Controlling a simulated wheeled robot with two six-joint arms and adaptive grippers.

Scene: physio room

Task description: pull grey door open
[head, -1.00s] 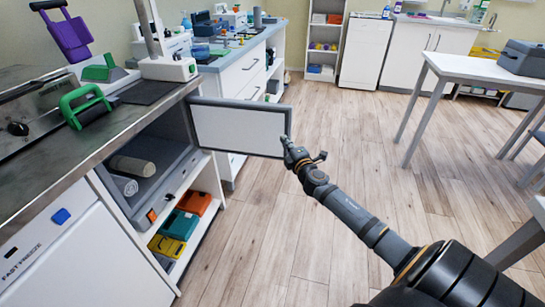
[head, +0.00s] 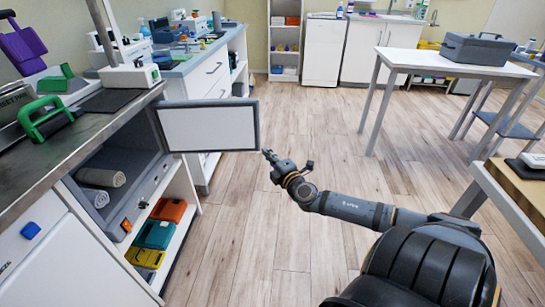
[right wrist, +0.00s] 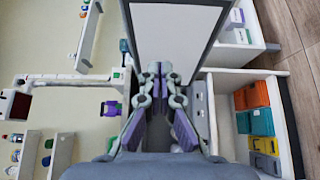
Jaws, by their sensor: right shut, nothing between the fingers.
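The grey door (head: 208,127) has a grey frame around a white inner panel. It stands swung out from the front of a grey-lined cabinet compartment (head: 128,160) under the steel counter. My right gripper (head: 267,154) is close to the lower right corner of the door, by its free edge. I cannot tell whether it touches the door. In the right wrist view the door (right wrist: 172,40) fills the upper middle, straight ahead of the purple-padded fingers (right wrist: 160,70). The fingers are shut with nothing between them. My left gripper is not in view.
Rolled towels (head: 102,177) lie in the compartment. Orange, teal and yellow boxes (head: 154,234) sit on the shelf beside it. A white table (head: 440,58) with a grey case stands at the back right, and a wood-topped table (head: 520,190) at the right. The floor between is clear.

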